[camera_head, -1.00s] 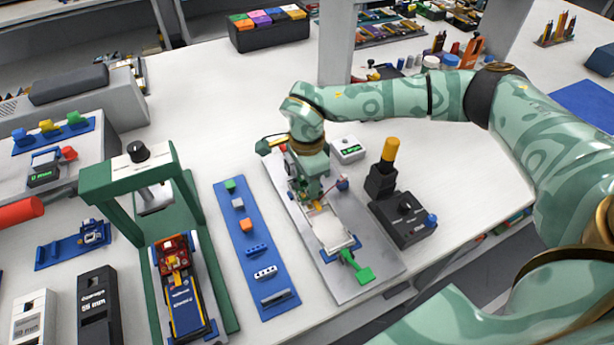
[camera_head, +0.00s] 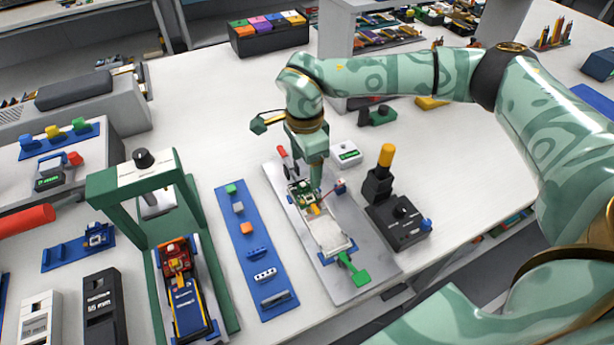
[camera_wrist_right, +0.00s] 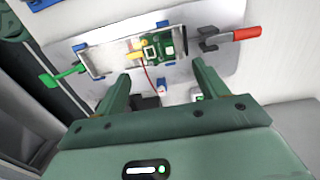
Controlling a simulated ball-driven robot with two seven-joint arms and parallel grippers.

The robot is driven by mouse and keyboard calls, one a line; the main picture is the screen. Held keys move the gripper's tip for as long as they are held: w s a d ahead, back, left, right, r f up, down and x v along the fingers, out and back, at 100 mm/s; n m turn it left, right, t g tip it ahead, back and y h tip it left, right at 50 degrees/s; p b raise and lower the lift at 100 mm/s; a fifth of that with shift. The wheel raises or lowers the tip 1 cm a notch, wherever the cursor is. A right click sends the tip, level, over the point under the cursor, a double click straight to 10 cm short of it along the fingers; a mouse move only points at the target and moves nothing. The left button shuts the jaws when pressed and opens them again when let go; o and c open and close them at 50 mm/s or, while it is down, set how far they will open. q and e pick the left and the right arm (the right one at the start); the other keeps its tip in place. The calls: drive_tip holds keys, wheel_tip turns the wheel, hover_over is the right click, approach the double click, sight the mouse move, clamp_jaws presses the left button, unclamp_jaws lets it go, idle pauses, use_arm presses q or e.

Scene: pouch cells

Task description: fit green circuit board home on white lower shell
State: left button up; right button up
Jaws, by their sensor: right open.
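The white lower shell (camera_head: 328,236) lies in a fixture on the grey plate (camera_head: 365,277); it also shows in the right wrist view (camera_wrist_right: 108,58). The green circuit board (camera_head: 301,189) sits at the far end of the shell, and in the right wrist view (camera_wrist_right: 178,40) it appears within the shell's outline. I cannot tell whether it is fully seated. A yellow part and a red wire show by the board. My right gripper (camera_head: 314,188) is above the fixture. In the right wrist view its fingers (camera_wrist_right: 160,78) are apart with nothing between them. My left gripper is out of view.
A green-handled clamp (camera_head: 354,269) and a red-handled clamp (camera_wrist_right: 232,36) flank the shell's ends. A black box with a yellow-topped post (camera_head: 388,190) stands right of the plate. A blue strip of small parts (camera_head: 242,230) lies left.

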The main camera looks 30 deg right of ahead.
wheel_tip(320, 180, up, 9)
drive_tip(key=p, duration=0.1)
drive_tip(key=shift+f, duration=0.15)
drive_tip(key=shift+p, duration=0.3)
idle(0.4)
